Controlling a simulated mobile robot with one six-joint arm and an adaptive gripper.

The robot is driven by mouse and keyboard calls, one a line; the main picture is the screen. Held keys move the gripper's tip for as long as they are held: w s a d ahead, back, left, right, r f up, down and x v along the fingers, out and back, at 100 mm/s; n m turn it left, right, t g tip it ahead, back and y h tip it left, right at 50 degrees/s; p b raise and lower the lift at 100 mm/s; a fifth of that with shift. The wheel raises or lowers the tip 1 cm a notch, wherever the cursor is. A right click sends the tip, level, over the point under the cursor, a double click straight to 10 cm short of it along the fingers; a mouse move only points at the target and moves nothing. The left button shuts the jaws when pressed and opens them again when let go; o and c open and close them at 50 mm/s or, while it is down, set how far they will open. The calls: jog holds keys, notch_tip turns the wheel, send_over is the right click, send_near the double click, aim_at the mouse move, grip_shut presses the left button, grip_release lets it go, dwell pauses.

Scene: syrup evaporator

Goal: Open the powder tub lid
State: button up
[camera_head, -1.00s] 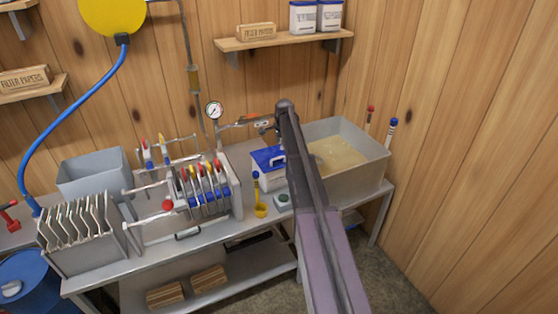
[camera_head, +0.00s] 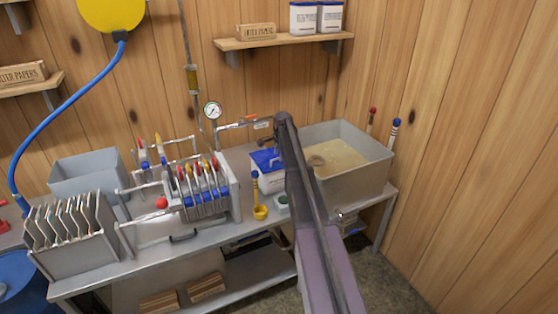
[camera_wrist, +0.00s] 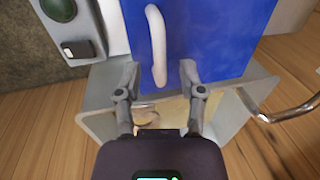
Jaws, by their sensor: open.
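The powder tub is a white box (camera_head: 265,176) with a blue lid (camera_head: 264,158), standing on the bench beside the basin; my arm covers its right part. In the wrist view the blue lid (camera_wrist: 215,35) fills the upper middle, with a pale bar handle (camera_wrist: 156,40) on it. My gripper (camera_wrist: 159,72) is open, one finger on each side of the handle's lower end in the picture. I cannot tell whether the fingers touch the handle. The lid looks shut.
A grey basin (camera_head: 376,168) of tan liquid stands right of the tub. A yellow ladle (camera_head: 260,211) and a box with a green button (camera_head: 282,203) are in front. The filter press (camera_head: 205,190) stands left. A pressure gauge (camera_head: 212,110) and pipe are behind.

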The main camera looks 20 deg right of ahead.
jog(key=shift+f, duration=0.35)
grip_shut()
jog(key=shift+d, duration=0.1)
jog(key=shift+w, duration=0.1)
